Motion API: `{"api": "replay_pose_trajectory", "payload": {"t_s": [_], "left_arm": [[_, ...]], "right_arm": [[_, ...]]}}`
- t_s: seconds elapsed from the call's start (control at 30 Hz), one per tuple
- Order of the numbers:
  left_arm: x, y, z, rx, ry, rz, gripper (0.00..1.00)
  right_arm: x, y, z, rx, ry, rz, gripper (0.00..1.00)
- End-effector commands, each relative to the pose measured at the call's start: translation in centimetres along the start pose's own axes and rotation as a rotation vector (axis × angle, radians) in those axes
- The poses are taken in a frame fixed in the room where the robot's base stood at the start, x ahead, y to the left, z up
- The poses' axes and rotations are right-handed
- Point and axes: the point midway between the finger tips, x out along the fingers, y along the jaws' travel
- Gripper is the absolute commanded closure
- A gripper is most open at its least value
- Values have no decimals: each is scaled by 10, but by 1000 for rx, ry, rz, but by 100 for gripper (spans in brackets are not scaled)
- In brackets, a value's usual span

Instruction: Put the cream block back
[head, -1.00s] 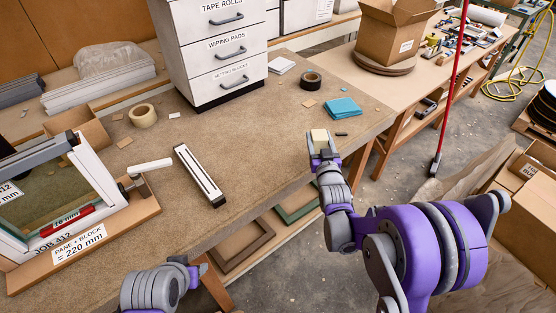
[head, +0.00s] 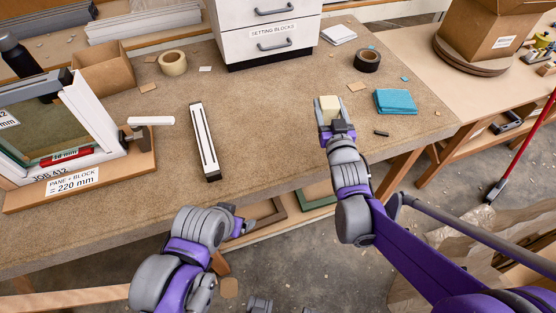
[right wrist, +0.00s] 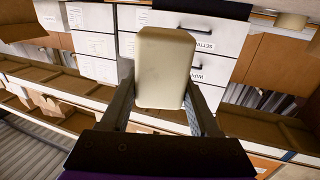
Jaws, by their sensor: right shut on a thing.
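The cream block (head: 329,104) is held in my right gripper (head: 333,124), above the front right part of the workbench. In the right wrist view the cream block (right wrist: 165,65) stands up between the two fingers, gripped at its lower end. The white drawer unit (head: 240,47) stands at the back of the bench; its drawer labelled SETTING BLOCKS (head: 290,46) is closed. My left gripper (head: 240,224) is low at the bench's front edge, seen from behind; its fingers are not clear.
A white and black bar (head: 205,140) lies mid-bench. Tape rolls (head: 173,63) (head: 367,61), a blue cloth (head: 396,101) and a small dark piece (head: 381,133) lie around. A framed pane in a wooden jig (head: 90,172) stands left. Bench between bar and right gripper is clear.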

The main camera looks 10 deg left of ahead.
Motion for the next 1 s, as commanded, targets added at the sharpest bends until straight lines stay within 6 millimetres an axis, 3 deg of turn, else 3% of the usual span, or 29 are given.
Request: {"api": "replay_pose_trajectory", "payload": {"t_s": [0.03,0.1,0.2,0.33,0.47,0.63,1.0], "left_arm": [[12,0,10,0,-7,0,15],[19,0,16,0,-11,0,15],[27,0,22,0,-14,0,15],[32,0,25,0,-17,0,15],[36,0,28,0,-18,0,15],[42,0,32,0,-20,0,15],[50,0,37,0,-24,0,15]], "right_arm": [[-9,-33,2,2,-1,-56,100],[-19,-67,-5,1,2,-119,100],[-34,-106,-14,2,7,-192,100],[-48,-134,-22,2,12,-250,100],[-53,-144,-15,1,14,-270,100],[-52,-145,16,1,14,-271,100],[-51,-144,62,2,14,-270,100]]}}
